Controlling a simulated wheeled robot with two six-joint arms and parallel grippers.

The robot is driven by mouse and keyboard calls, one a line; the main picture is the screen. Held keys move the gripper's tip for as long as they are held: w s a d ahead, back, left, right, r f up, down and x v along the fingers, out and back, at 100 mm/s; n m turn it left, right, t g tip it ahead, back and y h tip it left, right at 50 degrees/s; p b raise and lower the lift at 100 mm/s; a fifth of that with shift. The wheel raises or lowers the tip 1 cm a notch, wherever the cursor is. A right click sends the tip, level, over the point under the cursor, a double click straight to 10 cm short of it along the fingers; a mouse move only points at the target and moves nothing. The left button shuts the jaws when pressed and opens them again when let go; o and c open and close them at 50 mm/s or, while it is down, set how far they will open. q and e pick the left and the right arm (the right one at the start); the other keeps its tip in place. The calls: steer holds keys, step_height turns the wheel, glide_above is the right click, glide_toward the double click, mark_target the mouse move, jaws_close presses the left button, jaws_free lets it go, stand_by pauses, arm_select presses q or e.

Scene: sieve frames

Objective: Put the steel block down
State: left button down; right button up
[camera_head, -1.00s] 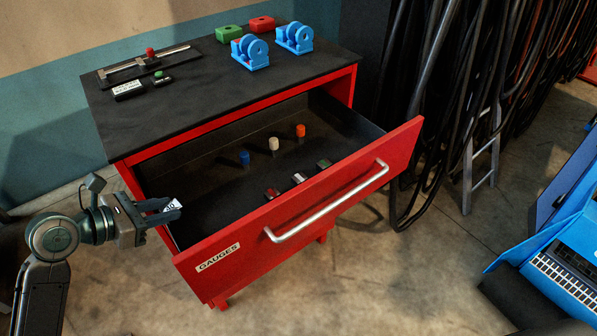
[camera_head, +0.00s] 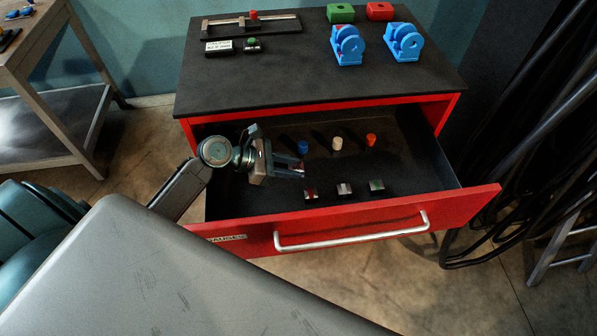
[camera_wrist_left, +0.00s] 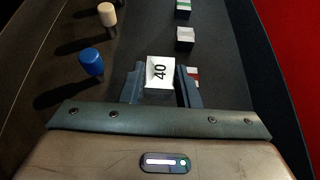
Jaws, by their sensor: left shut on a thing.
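A steel block with a white face marked 40 (camera_wrist_left: 159,72) sits between the fingers of my left gripper (camera_head: 291,168), which is shut on it. In the head view the fingers largely hide the block. The gripper is over the inside of the open red drawer (camera_head: 342,230), toward its left part. In the wrist view the block is left of a red-and-white block (camera_wrist_left: 194,76), which a finger partly hides. Whether the held block touches the drawer floor I cannot tell. My right gripper is not in view.
A blue peg (camera_head: 303,146), a white peg (camera_head: 337,143) and an orange peg (camera_head: 371,141) stand behind in the drawer. A white-topped block (camera_head: 345,189) and a green-marked block (camera_head: 377,186) lie nearer the front. Blue fixtures (camera_head: 347,45) stand on the cabinet top.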

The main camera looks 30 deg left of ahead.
mark_target(291, 185)
arm_select(q)
steer(key=shift+w+f, duration=0.1)
steer(key=shift+f, duration=0.75)
step_height(291, 185, down, 3)
steer(key=shift+w+d+f+p, duration=0.1)
steer(key=shift+w+f+p, duration=0.05)
steer(key=shift+p, duration=0.15)
steer(key=shift+f, duration=0.1)
steer(key=c, duration=1.1)
jaws_free()
steer(key=shift+f, duration=0.1)
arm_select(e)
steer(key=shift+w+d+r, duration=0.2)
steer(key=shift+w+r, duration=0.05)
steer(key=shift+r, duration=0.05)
